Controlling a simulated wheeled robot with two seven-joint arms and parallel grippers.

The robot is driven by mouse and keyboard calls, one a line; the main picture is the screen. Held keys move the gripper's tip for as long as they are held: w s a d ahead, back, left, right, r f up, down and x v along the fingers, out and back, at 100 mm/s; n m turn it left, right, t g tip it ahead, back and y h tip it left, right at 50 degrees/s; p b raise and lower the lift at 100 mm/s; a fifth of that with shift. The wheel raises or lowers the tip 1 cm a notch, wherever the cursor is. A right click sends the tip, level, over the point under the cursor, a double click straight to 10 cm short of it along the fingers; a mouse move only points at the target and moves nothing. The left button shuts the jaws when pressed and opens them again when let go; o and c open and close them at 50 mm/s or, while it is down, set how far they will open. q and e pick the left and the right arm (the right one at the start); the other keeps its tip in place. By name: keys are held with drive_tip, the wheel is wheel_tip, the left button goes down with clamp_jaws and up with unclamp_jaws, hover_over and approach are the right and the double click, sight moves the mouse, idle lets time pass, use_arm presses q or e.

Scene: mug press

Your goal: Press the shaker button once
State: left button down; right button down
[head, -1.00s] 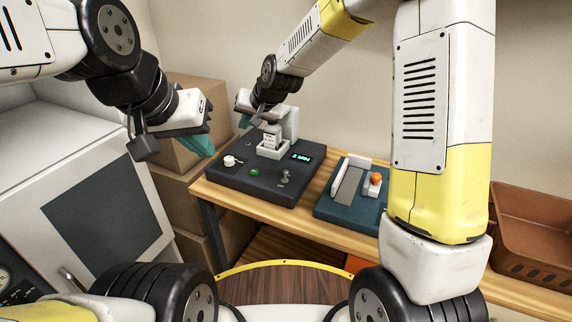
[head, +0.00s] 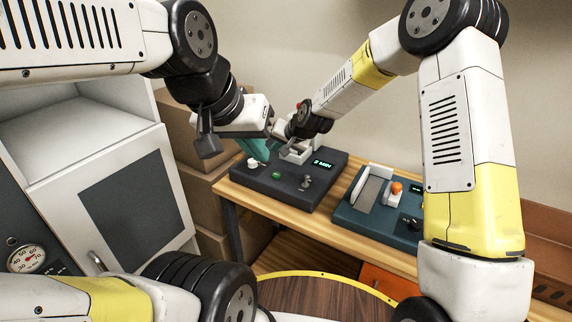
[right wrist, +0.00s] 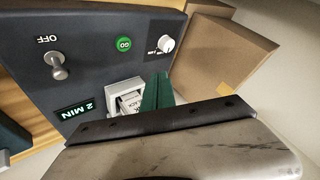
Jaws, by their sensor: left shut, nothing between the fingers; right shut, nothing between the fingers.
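A dark machine (head: 262,187) sits on the wooden table; its green GO button (head: 276,175) is on the front of its top and also shows in the right wrist view (right wrist: 124,43). A white knob (right wrist: 166,44), a toggle switch (right wrist: 57,65) at OFF and a display reading 2 MIN (right wrist: 75,110) share the panel. My right gripper (right wrist: 157,90) is shut and empty beside the holder, apart from the GO button. My left gripper (head: 258,150) is shut and empty near the machine's left side, partly hiding it.
A teal device (head: 370,222) with an orange button (head: 397,187) stands right of the machine. Cardboard boxes (head: 200,148) are stacked at the left, beside a white cabinet (head: 75,160). A brown bin (head: 548,235) is at the far right, partly behind my right arm.

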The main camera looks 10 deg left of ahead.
sight(278, 176)
drive_tip(key=shift+f, duration=3.75)
drive_tip(key=shift+f, duration=0.1)
drive_tip(key=shift+f, duration=0.3)
drive_tip(key=shift+f, duration=0.5)
drive_tip(key=shift+r, duration=0.9)
drive_tip(key=shift+r, duration=2.5)
